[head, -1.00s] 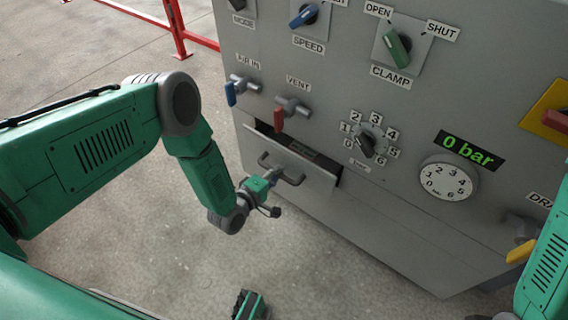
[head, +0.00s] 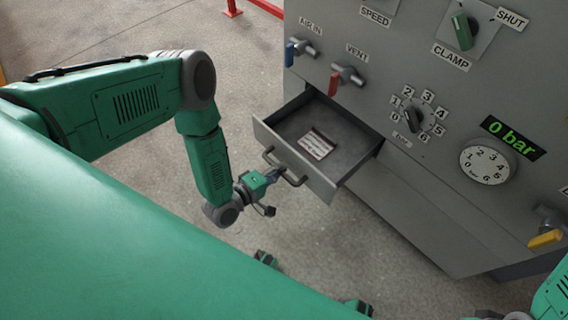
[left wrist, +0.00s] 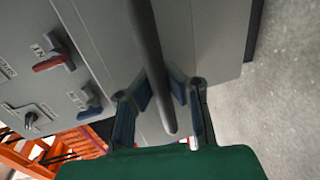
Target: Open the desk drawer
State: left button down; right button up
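The desk drawer (head: 354,160) stands well out from the grey panel, showing its inside. Its grey bar handle (head: 294,181) is on the drawer front. My left gripper (head: 275,175) is at this handle. In the left wrist view the handle (left wrist: 146,45) runs between the two fingers of the left gripper (left wrist: 162,92), with their pads against its sides. The gripper looks shut on it. Part of my right arm shows at the lower right of the head view, but its gripper cannot be made out.
A small card with a red edge (head: 317,144) lies in the drawer. Above are a blue-handled valve (head: 291,54) and a red-handled valve (head: 336,80). A numbered dial (head: 413,115) and a gauge (head: 486,164) are to the right. The floor left of the drawer is clear.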

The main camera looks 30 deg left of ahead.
pick_arm(q)
jog(key=shift+s+d+f, duration=0.1)
jog(key=shift+s+f, duration=0.1)
jog(key=c, duration=1.6)
grip_release()
jog(key=shift+o, duration=0.3)
jog(key=shift+w, duration=0.1)
jog(key=shift+r, duration=0.1)
jog(key=v, duration=1.2)
